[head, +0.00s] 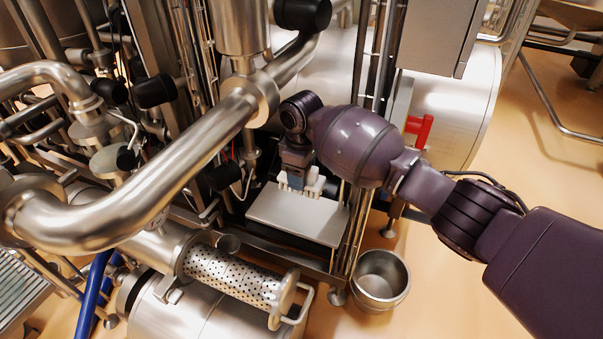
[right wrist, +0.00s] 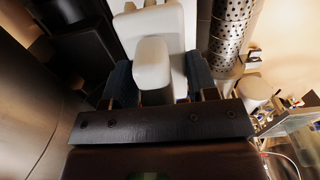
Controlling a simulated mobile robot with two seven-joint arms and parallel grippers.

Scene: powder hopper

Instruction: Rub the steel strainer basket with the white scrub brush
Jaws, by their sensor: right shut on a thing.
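The steel strainer basket (head: 232,276) is a perforated cylinder with a handle at its right end, lying in the lower left of the head view. It also shows in the right wrist view (right wrist: 230,30), at the upper right. My right gripper (head: 296,182) is shut on the white scrub brush (head: 312,187), over a flat grey plate. In the right wrist view the brush (right wrist: 152,60) is a white block between the two dark fingers. The brush is apart from the basket, which lies below and left of it in the head view. My left gripper is not in view.
The grey plate (head: 290,222) is a small shelf under the brush. A steel bucket (head: 380,279) stands on the floor to its right. Thick steel pipes (head: 170,170) cross the left side above the basket. A red valve handle (head: 420,128) is behind my right arm.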

